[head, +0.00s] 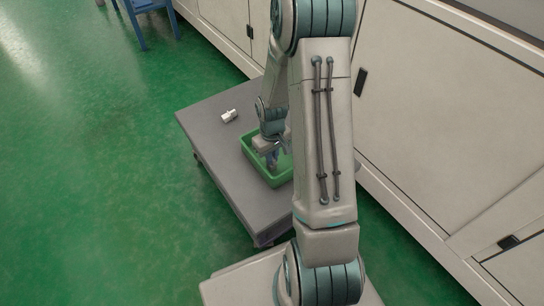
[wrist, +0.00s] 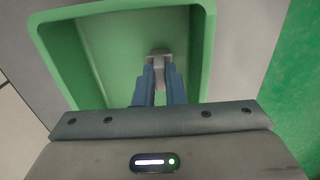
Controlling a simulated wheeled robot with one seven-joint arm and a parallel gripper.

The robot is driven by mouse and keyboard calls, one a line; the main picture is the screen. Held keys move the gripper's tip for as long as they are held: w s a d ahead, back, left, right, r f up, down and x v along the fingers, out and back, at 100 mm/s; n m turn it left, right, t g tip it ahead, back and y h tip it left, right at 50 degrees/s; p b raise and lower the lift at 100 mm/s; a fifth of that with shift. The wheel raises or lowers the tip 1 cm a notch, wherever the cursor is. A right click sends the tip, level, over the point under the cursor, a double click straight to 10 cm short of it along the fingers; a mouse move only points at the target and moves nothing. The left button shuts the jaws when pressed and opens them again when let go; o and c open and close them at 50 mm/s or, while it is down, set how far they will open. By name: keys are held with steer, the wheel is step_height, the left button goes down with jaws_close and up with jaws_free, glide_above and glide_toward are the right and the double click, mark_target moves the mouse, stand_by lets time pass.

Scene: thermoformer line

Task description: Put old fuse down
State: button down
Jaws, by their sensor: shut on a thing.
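My gripper (wrist: 159,82) is shut on the old fuse (wrist: 160,54), a small pale greyish piece at the fingertips in the wrist view. The gripper points down into a green tray (wrist: 209,50). Whether the fuse touches the tray floor I cannot tell. In the head view my gripper (head: 272,160) is over the green tray (head: 281,180), partly hidden by my arm, and the fuse is not clearly seen there.
The tray stands on a grey cart top (head: 205,120). A small white cylindrical part (head: 229,116) lies on the cart, left of the tray. Pale machine cabinets (head: 420,120) run along the right. Green floor is open at left. A blue stand (head: 140,14) is at the far left.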

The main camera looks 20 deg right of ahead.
steer(key=shift+f, duration=0.1)
steer(key=c, duration=1.5)
jaws_free()
step_height(320, 180, up, 12)
steer(key=r+p, duration=0.1)
steer(key=p, duration=0.4)
steer(key=s+a+r+m, duration=0.1)
steer(key=s+a+r, duration=0.3)
steer(key=s+r, duration=0.3)
steer(key=s+a+r+m+t, duration=0.1)
steer(key=s+a+r, duration=0.4)
steer(key=s+r, duration=0.2)
steer(key=shift+s, duration=1.1)
steer(key=shift+r, duration=0.1)
